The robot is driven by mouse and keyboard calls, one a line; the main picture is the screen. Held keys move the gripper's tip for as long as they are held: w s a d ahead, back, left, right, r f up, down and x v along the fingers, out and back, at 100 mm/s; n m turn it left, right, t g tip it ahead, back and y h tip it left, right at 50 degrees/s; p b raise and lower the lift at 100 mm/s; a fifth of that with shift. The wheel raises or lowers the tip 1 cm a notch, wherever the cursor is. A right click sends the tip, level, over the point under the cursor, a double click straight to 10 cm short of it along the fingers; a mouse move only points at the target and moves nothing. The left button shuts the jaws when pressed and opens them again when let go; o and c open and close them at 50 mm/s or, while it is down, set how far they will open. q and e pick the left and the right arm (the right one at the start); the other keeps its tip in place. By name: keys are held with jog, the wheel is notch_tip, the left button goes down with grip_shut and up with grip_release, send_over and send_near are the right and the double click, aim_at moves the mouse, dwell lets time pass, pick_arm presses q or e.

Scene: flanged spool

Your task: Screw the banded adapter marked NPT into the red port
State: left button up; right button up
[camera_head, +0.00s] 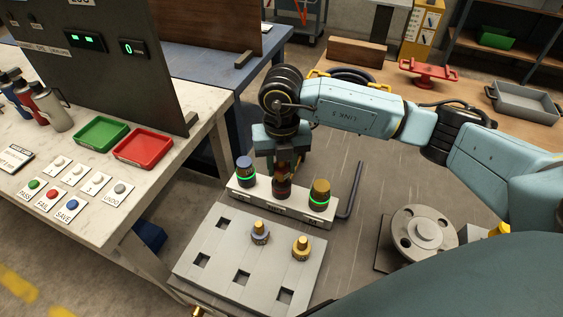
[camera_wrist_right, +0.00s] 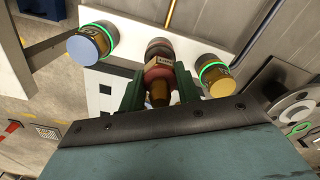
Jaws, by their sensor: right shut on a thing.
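My right gripper (camera_head: 283,172) points down over the middle of a white block (camera_head: 245,196), its fingers shut on a brass adapter (camera_wrist_right: 158,92). In the right wrist view the gripper (camera_wrist_right: 160,92) has one green finger on each side of the adapter, which has a red band and a small label too small to read. The dark red port (camera_head: 282,191) is directly below, between a blue port (camera_head: 245,172) and a yellow port (camera_head: 319,194). The adapter appears in line with the red port; I cannot tell how deeply it sits. My left gripper is not in view.
A grey plate (camera_head: 222,248) with square holes holds two brass-topped adapters (camera_head: 260,232) (camera_head: 302,248). A black hex key (camera_head: 352,190) lies right of the block. A flanged spool (camera_head: 425,232) stands farther right. Green and red trays (camera_head: 142,147) are on the left bench.

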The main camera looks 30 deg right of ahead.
jog(key=shift+f+b, duration=0.8)
jog(key=shift+f, duration=0.25)
